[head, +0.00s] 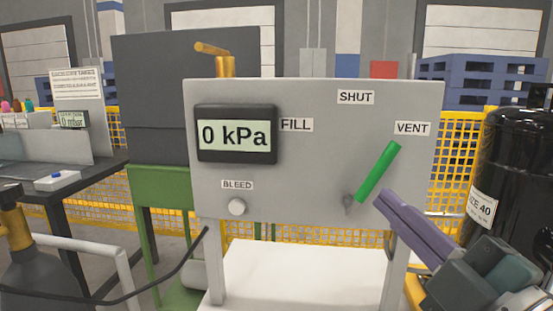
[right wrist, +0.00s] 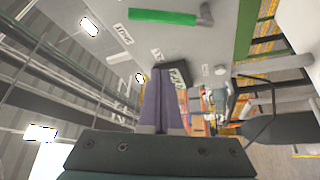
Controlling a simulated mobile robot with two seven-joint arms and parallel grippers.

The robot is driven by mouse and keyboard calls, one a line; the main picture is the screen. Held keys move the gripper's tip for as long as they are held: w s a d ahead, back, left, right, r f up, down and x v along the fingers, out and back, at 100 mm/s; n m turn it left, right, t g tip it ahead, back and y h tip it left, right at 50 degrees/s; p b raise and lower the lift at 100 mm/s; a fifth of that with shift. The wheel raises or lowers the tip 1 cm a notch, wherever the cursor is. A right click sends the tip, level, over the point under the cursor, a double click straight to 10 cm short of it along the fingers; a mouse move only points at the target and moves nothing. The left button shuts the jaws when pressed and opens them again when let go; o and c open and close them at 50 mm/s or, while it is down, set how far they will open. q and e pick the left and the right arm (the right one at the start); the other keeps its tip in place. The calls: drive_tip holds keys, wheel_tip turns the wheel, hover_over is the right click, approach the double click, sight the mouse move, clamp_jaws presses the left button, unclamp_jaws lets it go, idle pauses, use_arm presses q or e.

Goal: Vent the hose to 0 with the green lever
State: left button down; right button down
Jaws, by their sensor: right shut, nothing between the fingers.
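The green lever (head: 378,174) is on the grey panel (head: 310,180), tilted up and right from its grey pivot, its free end just below the VENT label (head: 412,128). The display (head: 236,136) on the panel reads 0 kPa. My right gripper (head: 382,197) is shut and empty, its purple fingers just right of the lever's lower part; contact is hard to judge in the head view. In the right wrist view the lever (right wrist: 163,17) lies beyond the shut fingertips (right wrist: 160,76), apart from them. My left gripper is not in view.
A BLEED knob (head: 236,207) is at the panel's lower left. A black tank (head: 510,150) stands at the right. A brass-coloured pipe (head: 222,62) rises behind the panel. A dark table (head: 100,178) is at the left, and a white surface (head: 300,272) lies below the panel.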

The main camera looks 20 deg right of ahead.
sight(379, 178)
drive_tip(key=w+d, duration=0.1)
drive_tip(key=w, duration=0.1)
drive_tip(key=w+d, duration=0.1)
drive_tip(key=w, duration=0.2)
drive_tip(key=w+d, duration=0.2)
drive_tip(key=w, duration=0.1)
drive_tip(key=shift+w+r, duration=0.15)
drive_tip(key=shift+r, duration=0.2)
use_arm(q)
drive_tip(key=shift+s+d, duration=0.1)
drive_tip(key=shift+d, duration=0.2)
use_arm(e)
drive_tip(key=shift+d+f, duration=0.1)
drive_tip(key=shift+d, duration=0.05)
